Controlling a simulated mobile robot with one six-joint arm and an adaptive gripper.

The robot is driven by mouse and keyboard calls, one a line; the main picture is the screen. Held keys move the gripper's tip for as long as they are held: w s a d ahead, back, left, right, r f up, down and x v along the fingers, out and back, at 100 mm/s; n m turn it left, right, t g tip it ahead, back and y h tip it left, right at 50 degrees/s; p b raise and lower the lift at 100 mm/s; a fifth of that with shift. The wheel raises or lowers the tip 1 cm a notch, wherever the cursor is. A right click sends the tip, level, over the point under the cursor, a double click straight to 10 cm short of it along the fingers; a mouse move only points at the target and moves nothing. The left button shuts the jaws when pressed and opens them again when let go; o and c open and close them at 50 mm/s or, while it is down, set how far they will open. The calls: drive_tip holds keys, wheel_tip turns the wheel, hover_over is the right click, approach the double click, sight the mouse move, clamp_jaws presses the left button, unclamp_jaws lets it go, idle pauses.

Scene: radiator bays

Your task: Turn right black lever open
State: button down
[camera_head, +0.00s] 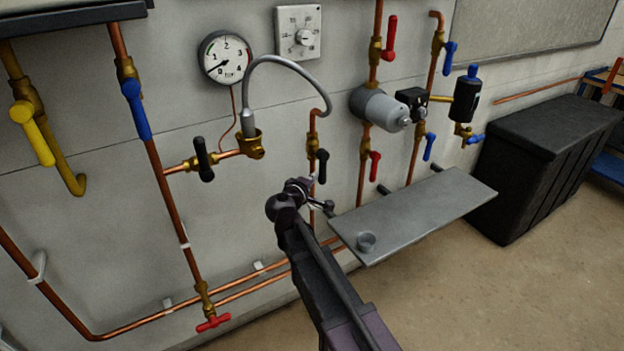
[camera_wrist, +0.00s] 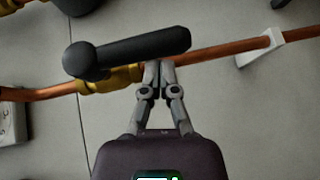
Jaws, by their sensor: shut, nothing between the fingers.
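The right black lever (camera_head: 322,165) sits on a brass valve (camera_head: 313,143) on a vertical copper pipe and hangs downward beside that pipe. In the wrist view the lever (camera_wrist: 140,50) lies nearly along the copper pipe (camera_wrist: 215,53), with its rounded pivot end over the brass valve body (camera_wrist: 110,78). My gripper (camera_head: 312,178) is just below the lever in the head view. In the wrist view my gripper (camera_wrist: 158,66) has its fingertips together, beside the lever's lower edge and over the pipe. Whether they touch the lever I cannot tell. The left black lever (camera_head: 203,159) stands upright on a horizontal pipe.
A grey hose (camera_head: 290,62) arches above the right lever. A red lever (camera_head: 375,168) is close on the right. A white pipe clip (camera_wrist: 260,47) holds the pipe.

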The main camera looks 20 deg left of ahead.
drive_tip(key=shift+s+a, duration=0.1)
drive_tip(key=s+a, duration=0.4)
drive_tip(key=s, duration=0.8)
drive_tip(key=shift+s, duration=0.15)
idle(0.5)
drive_tip(key=w+d+f+m+g+h, duration=0.1)
drive_tip(key=w+d+f+m+g, duration=0.15)
drive_tip(key=d, duration=0.65)
drive_tip(key=w+d+f+m+g+h, duration=0.1)
drive_tip(key=d+f+m+g+h, duration=0.2)
drive_tip(key=d, duration=0.6)
drive_tip(key=w+d+f+m+g, duration=0.1)
drive_tip(key=d+f+m+g, duration=0.2)
drive_tip(key=d, duration=0.5)
drive_tip(key=s+d+f+m+g+y, duration=0.3)
drive_tip(key=s+d+g, duration=0.15)
drive_tip(key=d, duration=0.55)
drive_tip(key=s+d+f+m+g+y, duration=0.35)
drive_tip(key=s+d, duration=0.25)
drive_tip(key=d, duration=0.5)
wheel_tip(320, 180, up, 20)
drive_tip(key=p, duration=2)
drive_tip(key=shift+f+h, duration=0.15)
drive_tip(key=shift+h, duration=0.3)
